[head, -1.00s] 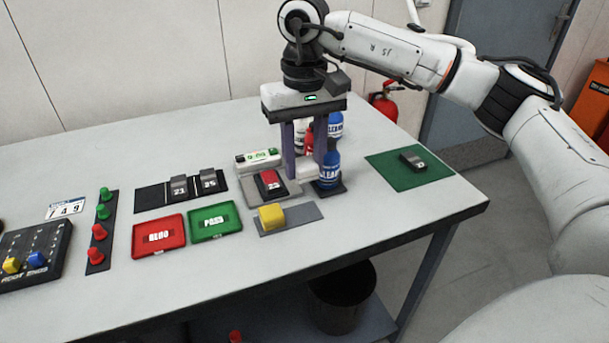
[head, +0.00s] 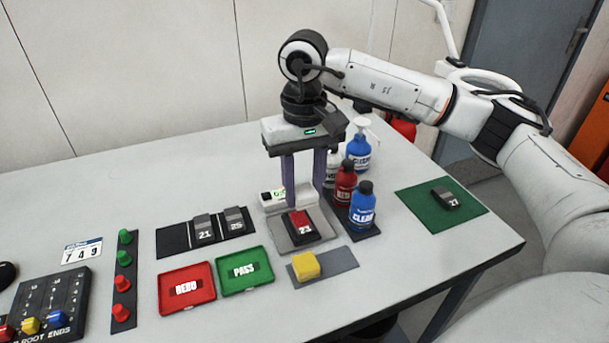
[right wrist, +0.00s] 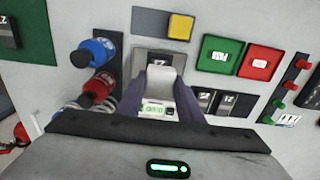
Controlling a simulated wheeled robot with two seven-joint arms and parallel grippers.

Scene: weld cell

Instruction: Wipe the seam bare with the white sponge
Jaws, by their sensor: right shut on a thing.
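My right gripper (head: 304,198) points straight down, its two purple fingers shut on the white sponge (head: 304,201). In the right wrist view the sponge (right wrist: 165,79) shows between the fingers. Below and just in front of it in the head view, a dark block with a red top marked 23 (head: 300,224) sits on a grey plate (head: 283,233). I cannot tell whether the sponge touches the block. My left gripper is not in view.
Blue and red bottles (head: 362,207) stand close on the right. A yellow block (head: 306,265) lies on a grey strip in front. Red (head: 187,308) and green (head: 245,287) trays are at the left front. A green mat (head: 414,206) lies right. Bare table is at the left back.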

